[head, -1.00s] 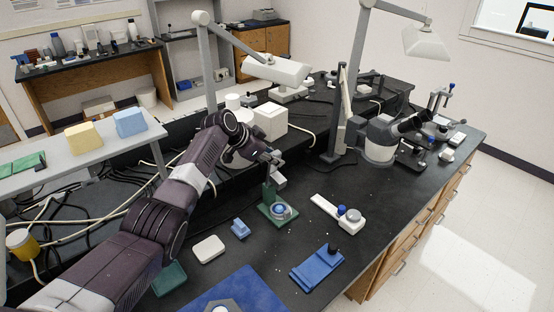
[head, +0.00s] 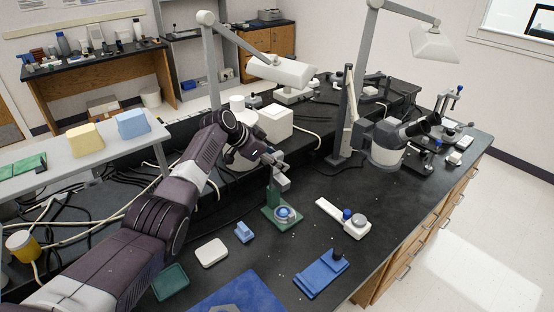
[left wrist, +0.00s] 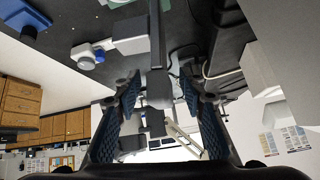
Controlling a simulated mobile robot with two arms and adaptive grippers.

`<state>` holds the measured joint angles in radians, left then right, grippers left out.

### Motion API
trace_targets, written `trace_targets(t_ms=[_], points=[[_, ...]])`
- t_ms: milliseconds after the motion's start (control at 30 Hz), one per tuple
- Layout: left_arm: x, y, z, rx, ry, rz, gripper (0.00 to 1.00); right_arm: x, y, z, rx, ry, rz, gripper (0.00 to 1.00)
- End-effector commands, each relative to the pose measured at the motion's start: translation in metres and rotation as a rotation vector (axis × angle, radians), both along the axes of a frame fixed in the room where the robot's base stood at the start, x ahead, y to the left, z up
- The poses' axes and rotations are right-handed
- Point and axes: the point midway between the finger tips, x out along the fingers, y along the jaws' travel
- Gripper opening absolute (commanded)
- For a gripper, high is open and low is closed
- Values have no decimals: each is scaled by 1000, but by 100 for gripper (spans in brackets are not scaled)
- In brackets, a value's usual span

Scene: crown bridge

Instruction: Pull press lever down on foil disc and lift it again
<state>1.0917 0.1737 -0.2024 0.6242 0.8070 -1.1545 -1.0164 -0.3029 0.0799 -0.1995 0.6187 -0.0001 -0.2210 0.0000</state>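The press stands on a green base (head: 270,222) at the middle of the bench in the head view. A round silver-rimmed disc with a blue centre (head: 285,214) sits on this base, under the grey press head (head: 280,183). My left gripper (head: 268,157) is at the top of the press, small and partly hidden by its own wrist in the head view. In the left wrist view its blue-padded fingers (left wrist: 158,95) stand apart, either side of the grey lever end (left wrist: 158,88). Gaps show between pads and lever. My right gripper is not in view.
A small blue block (head: 244,232) and a white dish (head: 211,252) lie left of the press. A white holder (head: 342,218) and a blue stand (head: 321,275) lie right of it. A white box (head: 273,123) and a microscope (head: 388,145) stand behind.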

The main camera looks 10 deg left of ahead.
Motion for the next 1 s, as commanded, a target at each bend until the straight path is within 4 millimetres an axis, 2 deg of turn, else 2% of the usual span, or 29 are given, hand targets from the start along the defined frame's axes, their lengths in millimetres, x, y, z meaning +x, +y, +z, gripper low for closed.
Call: trace_targets(t_ms=[367, 800, 1000], points=[[-3, 5, 8, -1, -4, 1, 37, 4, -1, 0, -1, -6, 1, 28], [-30, 29, 45, 1, -3, 1, 37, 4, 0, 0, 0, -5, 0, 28], [-37, 35, 53, 0, -1, 1, 37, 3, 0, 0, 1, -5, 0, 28]])
